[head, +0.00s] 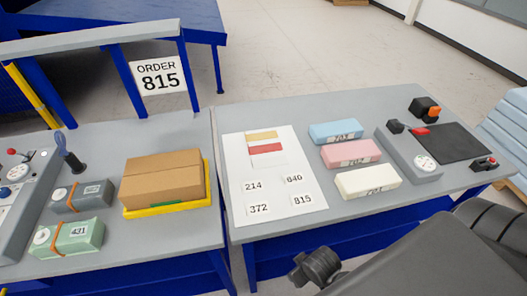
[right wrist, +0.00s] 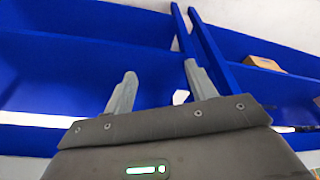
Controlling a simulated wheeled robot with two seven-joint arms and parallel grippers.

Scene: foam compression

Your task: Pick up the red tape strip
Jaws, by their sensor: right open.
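The red tape strip (head: 266,148) lies on the upper part of a white sheet (head: 240,172) on the right-hand table. A tan strip (head: 261,135) lies just above it. My right gripper shows in the right wrist view (right wrist: 158,88) with its two fingers apart and nothing between them. It faces blue table framing there, away from the strip. In the head view a dark part of my right arm (head: 430,255) fills the lower right, and its fingers are not clearly seen. My left gripper is not in view.
Blue (head: 335,132), pink (head: 350,153) and cream (head: 367,181) foam blocks lie right of the sheet, beside a grey device (head: 412,160). Number labels lie on the sheet's lower part. A cardboard box (head: 162,177) sits in a yellow tray (head: 168,210) on the left table.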

